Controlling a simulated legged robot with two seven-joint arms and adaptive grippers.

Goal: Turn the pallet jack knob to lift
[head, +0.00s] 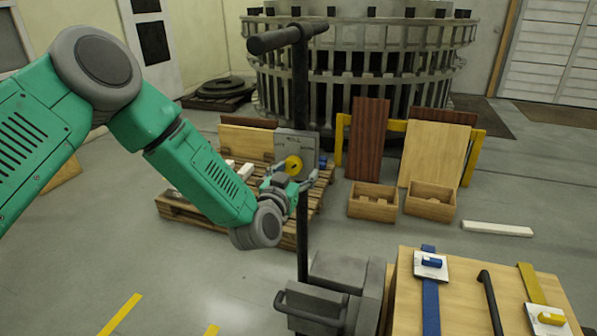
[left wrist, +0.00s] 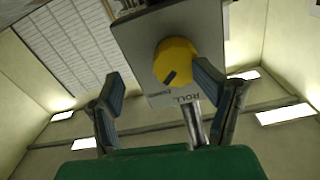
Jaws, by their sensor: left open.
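The pallet jack has a dark T-shaped handle (head: 290,37) on an upright post and a grey body (head: 330,292) at the bottom. A grey control panel (head: 283,143) on the post carries a round yellow knob (head: 293,166). My left gripper (head: 289,184) is open just in front of the panel. In the left wrist view the knob (left wrist: 173,62) lies beyond the fingers (left wrist: 158,88), closer to the right one, which overlaps its edge. A dark mark on the knob points to the lower left, and the lettering beside it reads ROLL. Contact cannot be told. My right gripper is out of view.
A wooden pallet (head: 180,211) with boards stands behind my left arm. Two wooden boxes (head: 373,201) (head: 430,201) stand on the floor at centre right.

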